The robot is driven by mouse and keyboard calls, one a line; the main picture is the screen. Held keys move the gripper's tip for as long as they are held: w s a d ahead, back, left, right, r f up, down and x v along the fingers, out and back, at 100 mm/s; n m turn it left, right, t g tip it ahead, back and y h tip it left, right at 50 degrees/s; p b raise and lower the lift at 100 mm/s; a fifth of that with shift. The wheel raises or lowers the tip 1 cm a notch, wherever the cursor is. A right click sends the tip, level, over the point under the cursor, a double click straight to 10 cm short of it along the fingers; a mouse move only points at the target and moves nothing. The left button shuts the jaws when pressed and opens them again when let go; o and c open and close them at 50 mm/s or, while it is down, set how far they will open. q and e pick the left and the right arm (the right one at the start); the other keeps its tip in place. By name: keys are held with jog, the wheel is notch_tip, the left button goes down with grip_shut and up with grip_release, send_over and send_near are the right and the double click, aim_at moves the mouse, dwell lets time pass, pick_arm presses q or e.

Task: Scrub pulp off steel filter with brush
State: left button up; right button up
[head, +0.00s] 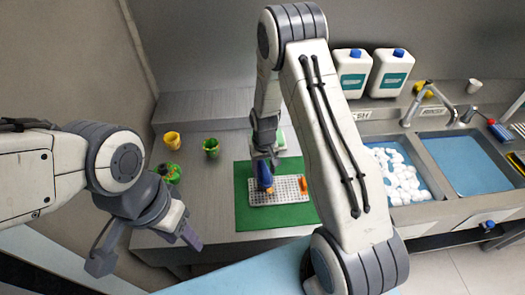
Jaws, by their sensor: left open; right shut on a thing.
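My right gripper (265,155) reaches down from above and is shut on a blue object (263,173), which looks like the brush. Its lower end is orange-brown and is at or just above a perforated grey steel plate (283,196), which looks like the filter. I cannot tell whether they touch. A small orange piece (303,186) is at the plate's right end. The plate lies on a green mat (245,217) on the counter. My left gripper (147,253) is open and empty at the counter's front left, apart from the plate.
A yellow cup (172,140), a green cup (211,148) and a green-and-yellow object (168,173) stand left of the mat. At the right are a sink with white foam (400,178), a blue-bottomed sink (474,163) and two white jugs (387,74). My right arm hides the mat's right side.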

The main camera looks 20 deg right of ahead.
notch_tip(320, 180, up, 3)
jog(key=shift+s+a+r+p, duration=0.15)
jog(key=shift+p, duration=0.4)
jog(key=shift+w+a+r+p, duration=0.1)
jog(key=shift+w+r+p, duration=0.1)
jog(key=shift+r+p, duration=0.1)
jog(key=shift+s+r+p, duration=0.1)
jog(key=shift+r+p, duration=1.25)
jog(key=shift+r, duration=0.6)
pick_arm(q)
notch_tip(320, 180, up, 5)
jog(key=shift+s+r, duration=0.1)
pick_arm(e)
jog(key=shift+f, duration=0.1)
